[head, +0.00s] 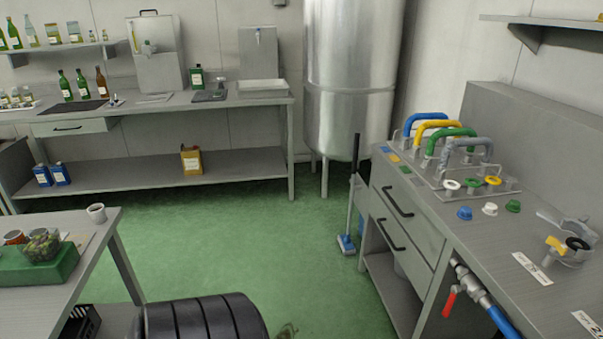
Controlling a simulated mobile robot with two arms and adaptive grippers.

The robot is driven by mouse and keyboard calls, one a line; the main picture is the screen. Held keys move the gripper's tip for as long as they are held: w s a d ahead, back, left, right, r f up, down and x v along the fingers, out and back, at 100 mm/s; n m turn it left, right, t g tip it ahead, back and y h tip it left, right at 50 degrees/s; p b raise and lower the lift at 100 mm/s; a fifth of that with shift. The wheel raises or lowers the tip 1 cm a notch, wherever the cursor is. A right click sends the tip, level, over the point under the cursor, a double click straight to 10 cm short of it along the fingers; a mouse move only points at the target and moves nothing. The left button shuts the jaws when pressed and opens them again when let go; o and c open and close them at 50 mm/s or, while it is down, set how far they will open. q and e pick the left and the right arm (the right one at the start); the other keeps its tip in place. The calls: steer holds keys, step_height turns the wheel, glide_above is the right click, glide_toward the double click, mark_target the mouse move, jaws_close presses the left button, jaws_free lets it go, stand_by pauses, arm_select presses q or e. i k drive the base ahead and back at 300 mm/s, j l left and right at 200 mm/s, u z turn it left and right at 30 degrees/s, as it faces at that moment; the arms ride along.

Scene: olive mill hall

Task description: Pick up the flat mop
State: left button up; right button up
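The flat mop (346,243) stands on the green floor, leaning near the left side of the right-hand workbench. Its dark handle rises almost upright in front of the steel tank, and its small blue and white head rests on the floor. The lower handle runs close to the bench's drawer end; I cannot tell whether it touches. Neither of my grippers shows in the head view.
The steel workbench (442,215) with drawers, coloured hoses and valves fills the right. A steel tank (352,90) stands behind the mop. A long bench (170,110) lines the back wall. A table (105,235) is at left. Green floor (225,235) between is clear.

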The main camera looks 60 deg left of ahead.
mark_target(345, 242)
steer(key=u, duration=1.7)
steer(key=i+j+u, duration=0.25)
steer(key=i, duration=0.45)
steer(key=i+j+u, duration=0.25)
steer(key=i, duration=0.45)
steer(key=i+j+u, duration=0.1)
steer(key=i+u, duration=0.2)
steer(key=i, duration=0.4)
steer(key=i+z, duration=0.45)
steer(key=i+j+z, duration=0.25)
steer(key=z, duration=0.15)
steer(key=i+j+z, duration=0.3)
steer(key=z, duration=0.15)
steer(key=i+j+z, duration=0.5)
steer(key=j+z, duration=0.35)
steer(key=i+j+z, duration=0.15)
steer(key=j+z, duration=0.25)
steer(key=j, duration=0.15)
steer(key=k+l, duration=0.1)
steer(key=k, duration=0.4)
